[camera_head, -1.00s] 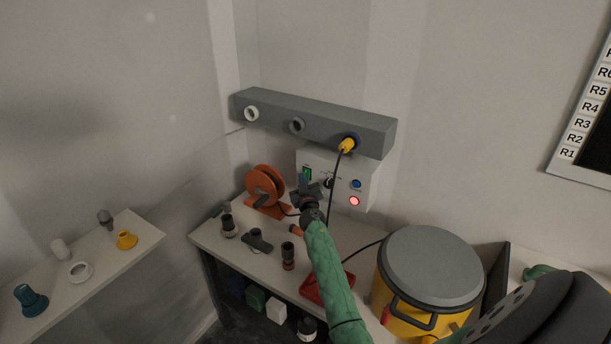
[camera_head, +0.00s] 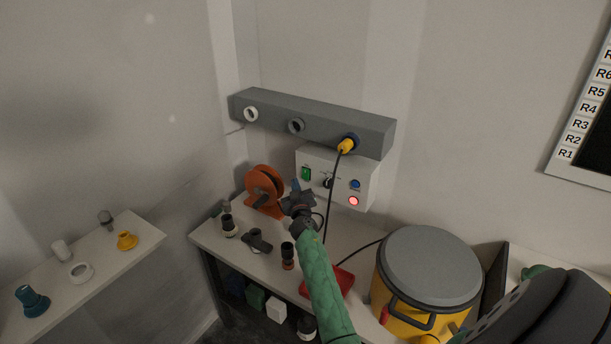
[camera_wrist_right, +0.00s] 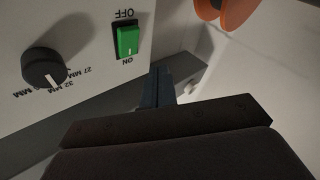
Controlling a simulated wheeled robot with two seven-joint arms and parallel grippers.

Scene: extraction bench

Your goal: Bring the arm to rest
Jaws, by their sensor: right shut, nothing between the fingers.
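My right arm, in a green sleeve, reaches over the bench in the head view. Its gripper (camera_head: 297,187) is in front of the white control box (camera_head: 361,174), beside the orange reel. It is shut and empty; its closed fingers also show in the right wrist view (camera_wrist_right: 157,88). In the wrist view the fingers are just below the green rocker switch (camera_wrist_right: 128,40), with the black dial (camera_wrist_right: 45,67) to the left. I cannot tell whether the fingers touch the box. My left gripper is not in view.
The orange reel (camera_head: 265,187) is left of the gripper. A grey rail (camera_head: 280,112) with ports is above, a yellow plug (camera_head: 346,146) and cable hanging from it. A yellow vacuum drum (camera_head: 432,264) is at right, a red tray (camera_head: 343,279) beside my arm.

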